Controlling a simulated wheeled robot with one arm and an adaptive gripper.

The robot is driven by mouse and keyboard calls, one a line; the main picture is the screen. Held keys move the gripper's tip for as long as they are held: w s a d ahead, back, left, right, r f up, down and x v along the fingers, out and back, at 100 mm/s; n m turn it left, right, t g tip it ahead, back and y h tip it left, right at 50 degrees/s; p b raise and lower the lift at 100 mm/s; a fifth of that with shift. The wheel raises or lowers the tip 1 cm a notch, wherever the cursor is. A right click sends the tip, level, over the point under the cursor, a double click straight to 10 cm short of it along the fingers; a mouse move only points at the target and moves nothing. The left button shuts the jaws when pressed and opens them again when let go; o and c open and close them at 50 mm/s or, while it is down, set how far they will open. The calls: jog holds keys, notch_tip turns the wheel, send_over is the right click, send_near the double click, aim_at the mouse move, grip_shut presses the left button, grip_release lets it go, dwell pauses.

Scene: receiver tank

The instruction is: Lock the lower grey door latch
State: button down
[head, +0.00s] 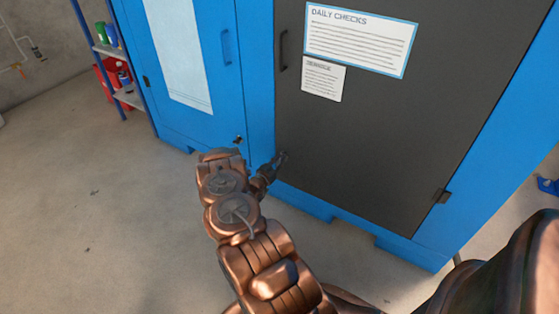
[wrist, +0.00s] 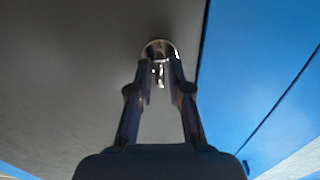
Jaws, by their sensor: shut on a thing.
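The dark grey door (head: 380,130) fills the right part of the blue cabinet front in the head view, and it looks closed. The lower latch (wrist: 161,50) is a round metal piece near the door's edge in the wrist view, with a small tab in its middle. My gripper (head: 280,158) is at the lower left of the grey door, at the latch. In the wrist view my gripper (wrist: 160,72) has its two fingers on either side of the latch tab and is shut on it. The fingers hide most of the latch in the head view.
A dark handle (head: 283,50) is higher on the grey door. A shelf (head: 110,50) stands far left. The floor at left is clear.

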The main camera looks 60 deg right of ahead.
jog(key=m+b, duration=0.4)
jog(key=m, duration=0.2)
jog(key=m+b, duration=0.5)
jog(key=m, duration=0.1)
jog(key=m+b, duration=0.5)
jog(key=m, duration=0.1)
jog(key=shift+s+f, duration=0.25)
jog(key=shift+f, duration=0.05)
dwell(0.3)
jog(key=c, duration=1.3)
grip_release()
jog(key=shift+o, duration=0.2)
